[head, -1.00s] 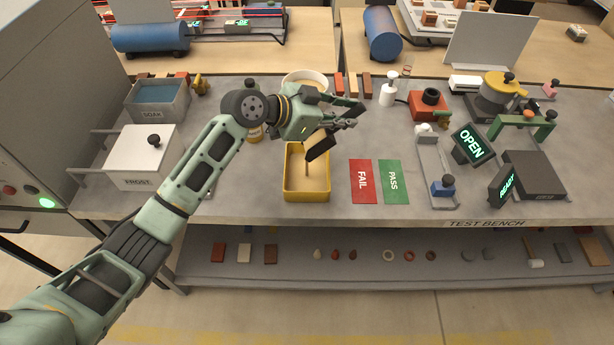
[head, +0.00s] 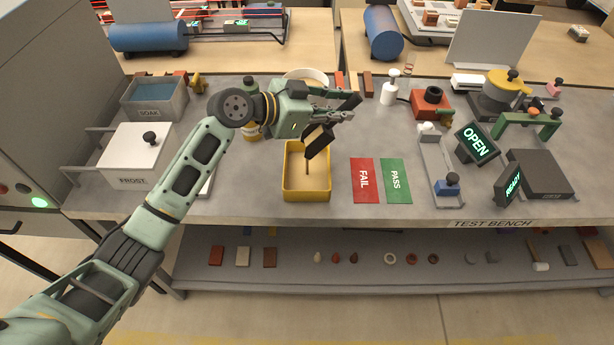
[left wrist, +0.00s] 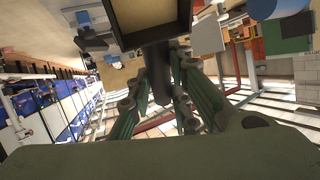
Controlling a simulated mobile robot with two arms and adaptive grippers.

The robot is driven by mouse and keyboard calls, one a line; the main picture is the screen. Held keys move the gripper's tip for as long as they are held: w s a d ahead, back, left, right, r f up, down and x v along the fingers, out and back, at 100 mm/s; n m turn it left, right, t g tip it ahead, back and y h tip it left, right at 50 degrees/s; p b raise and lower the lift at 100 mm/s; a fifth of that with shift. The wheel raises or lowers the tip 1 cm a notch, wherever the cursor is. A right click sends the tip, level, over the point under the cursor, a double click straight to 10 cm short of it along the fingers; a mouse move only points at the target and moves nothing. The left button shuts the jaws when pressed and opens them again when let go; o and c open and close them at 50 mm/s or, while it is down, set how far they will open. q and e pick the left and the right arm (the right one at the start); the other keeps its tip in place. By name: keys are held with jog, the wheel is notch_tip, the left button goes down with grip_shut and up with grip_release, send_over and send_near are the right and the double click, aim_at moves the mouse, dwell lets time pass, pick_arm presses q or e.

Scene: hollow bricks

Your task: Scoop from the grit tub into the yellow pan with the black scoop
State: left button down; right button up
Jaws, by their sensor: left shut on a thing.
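My left gripper (head: 336,112) is shut on the black scoop (head: 319,142), which is tilted above the back right part of the yellow pan (head: 306,196). The scoop also shows in the left wrist view (left wrist: 118,32), with a tan area framed by its dark walls. The pan has a tan inside, and a thin brown vertical streak shows in it below the scoop; I cannot tell whether it is falling grit. The round pale tub (head: 308,73), apparently the grit tub, stands behind my left gripper and is partly hidden by it. My right gripper is not in view.
Red FAIL (head: 364,181) and green PASS (head: 396,182) mats lie right of the pan. A white FROST box (head: 135,160) and a grey SOAK bin (head: 158,112) stand at left. A white pump bottle (head: 390,92) and red device (head: 430,105) stand at back right.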

pick_arm(q)
jog(key=shift+a+h+b, duration=0.2)
jog(key=shift+h+b, duration=0.1)
jog(key=shift+b, duration=0.1)
jog(key=shift+a+r, duration=0.1)
jog(key=shift+r, duration=0.15)
jog(key=shift+s+f, duration=0.1)
jog(key=shift+a+f+b, duration=0.1)
jog(key=shift+a+b, duration=0.1)
jog(key=shift+b, duration=0.6)
jog(key=b, duration=0.2)
jog(key=a+h+b, duration=0.1)
jog(key=shift+s+a+r+n+t+b, duration=0.2)
jog(key=shift+r+n+t+b, duration=0.1)
jog(key=shift+r+b, duration=0.1)
jog(key=shift+r, duration=0.15)
jog(key=shift+w, duration=0.1)
